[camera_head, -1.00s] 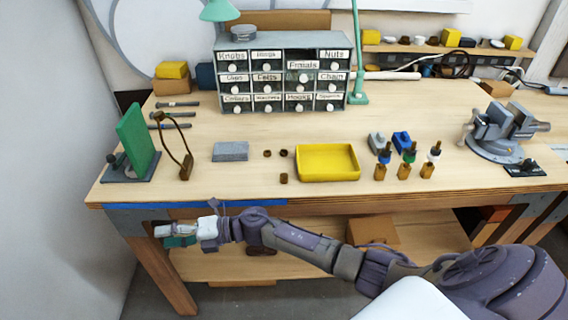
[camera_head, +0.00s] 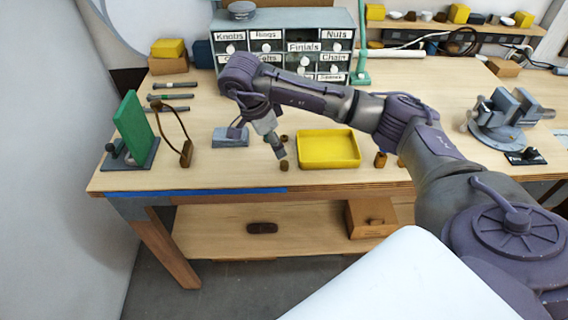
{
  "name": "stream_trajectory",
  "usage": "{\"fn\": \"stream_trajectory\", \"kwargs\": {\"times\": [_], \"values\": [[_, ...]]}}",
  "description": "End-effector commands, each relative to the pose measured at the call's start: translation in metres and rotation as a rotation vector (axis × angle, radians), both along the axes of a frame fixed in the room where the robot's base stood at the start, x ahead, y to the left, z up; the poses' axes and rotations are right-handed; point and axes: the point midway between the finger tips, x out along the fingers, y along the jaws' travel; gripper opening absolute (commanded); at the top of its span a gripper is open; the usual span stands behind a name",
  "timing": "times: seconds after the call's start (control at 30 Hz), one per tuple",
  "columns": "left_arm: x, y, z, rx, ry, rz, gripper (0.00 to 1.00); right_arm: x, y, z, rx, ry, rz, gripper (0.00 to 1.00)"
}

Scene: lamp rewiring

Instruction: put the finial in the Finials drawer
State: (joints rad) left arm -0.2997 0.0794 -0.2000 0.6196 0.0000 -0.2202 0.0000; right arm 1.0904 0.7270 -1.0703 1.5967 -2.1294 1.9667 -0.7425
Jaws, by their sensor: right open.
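The Finials drawer (camera_head: 304,47) is in the small parts cabinet (camera_head: 354,36) at the back of the bench. It stands pulled out, with a dark gap above its front. Small brown pieces lie left of the yellow tray; one (camera_head: 285,166) is just below my right gripper and another (camera_head: 285,138) is just behind it. I cannot tell which is the finial. A third is hidden by the gripper. My right gripper (camera_head: 280,152) points down over them, open, apparently empty. My right arm hides part of the cabinet's lower drawers. My left gripper is not in view.
The yellow tray (camera_head: 329,163) is empty, right of the gripper. A grey block (camera_head: 230,138) lies to its left. A green panel on a stand (camera_head: 133,128) is further left. A vise (camera_head: 500,122) stands right. The left front bench surface is clear.

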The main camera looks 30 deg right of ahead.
Motion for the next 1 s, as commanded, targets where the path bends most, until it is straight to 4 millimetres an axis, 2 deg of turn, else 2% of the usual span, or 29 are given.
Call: {"fn": "stream_trajectory", "kwargs": {"times": [0.13,0.37,0.5,0.63,0.93,1.0], "values": [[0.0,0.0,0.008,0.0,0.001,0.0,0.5,-0.001,-0.007,-0.02,0.0,0.002,-0.002,0.53],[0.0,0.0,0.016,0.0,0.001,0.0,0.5,-0.002,-0.011,-0.035,0.001,0.002,-0.002,0.53],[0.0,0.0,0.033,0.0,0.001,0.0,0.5,-0.003,-0.018,-0.053,0.002,0.005,-0.003,0.53],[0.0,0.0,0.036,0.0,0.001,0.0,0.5,-0.003,-0.023,-0.072,0.002,0.002,-0.003,0.53],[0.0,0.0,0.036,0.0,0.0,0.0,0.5,-0.002,-0.024,-0.08,0.003,-0.002,-0.001,0.53],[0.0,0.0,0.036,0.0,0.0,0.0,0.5,-0.002,-0.024,-0.08,0.003,-0.002,-0.001,0.43]]}}
